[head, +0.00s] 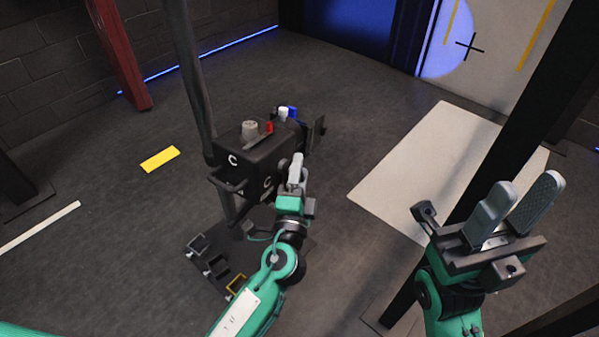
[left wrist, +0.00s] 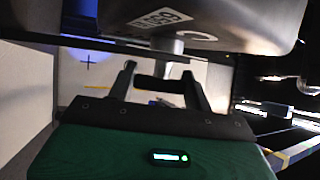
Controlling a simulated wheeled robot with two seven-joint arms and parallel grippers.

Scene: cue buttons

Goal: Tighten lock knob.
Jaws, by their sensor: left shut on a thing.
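A black box-shaped device (head: 255,150) with white "C" marks stands on a post in the middle of the head view. My left gripper (head: 296,172) is at its right side, mostly seen from behind. A dark round part, apparently the lock knob (head: 283,166), shows beside its fingers. In the left wrist view the left gripper (left wrist: 156,84) has its fingers on either side of a dark piece, the knob (left wrist: 152,83), below a grey shaft. The fingers hide much of the knob. My right gripper (head: 517,212) is open and empty at the right, away from the device.
On top of the device are a grey knob (head: 250,129), a red part (head: 268,127) and white and blue parts (head: 287,112). A black handle (head: 228,184) sticks out in front. A dark post (head: 500,130) stands near my right gripper. A pale floor panel (head: 400,165) lies right.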

